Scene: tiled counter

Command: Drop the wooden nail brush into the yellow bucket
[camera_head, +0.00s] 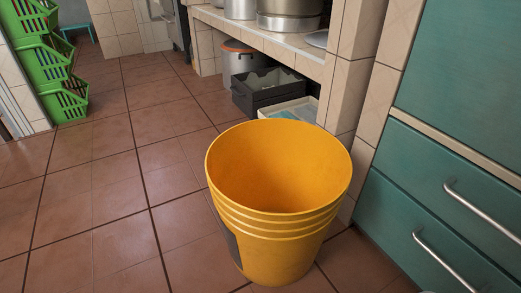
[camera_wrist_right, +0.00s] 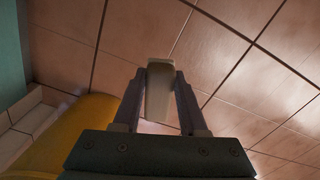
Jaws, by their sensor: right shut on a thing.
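The yellow bucket (camera_head: 285,235) stands upright on the tiled floor in the head view, its open mouth facing up. The part of its inside that I see is empty. The bucket also shows at the lower left of the right wrist view (camera_wrist_right: 62,140). My right gripper (camera_wrist_right: 161,76) is shut on the wooden nail brush (camera_wrist_right: 159,92), a pale block between its two fingers. The brush appears beside the bucket in that view; its height is hard to tell. Neither gripper is in the head view, and my left gripper is not seen at all.
Teal drawers (camera_head: 430,215) with metal handles stand close at the bucket's right. Behind it are a dark crate (camera_head: 268,98), a white tray (camera_head: 290,110) and a steel pot (camera_head: 243,65) under a tiled counter. Green baskets (camera_head: 45,60) are stacked at far left. The floor left is clear.

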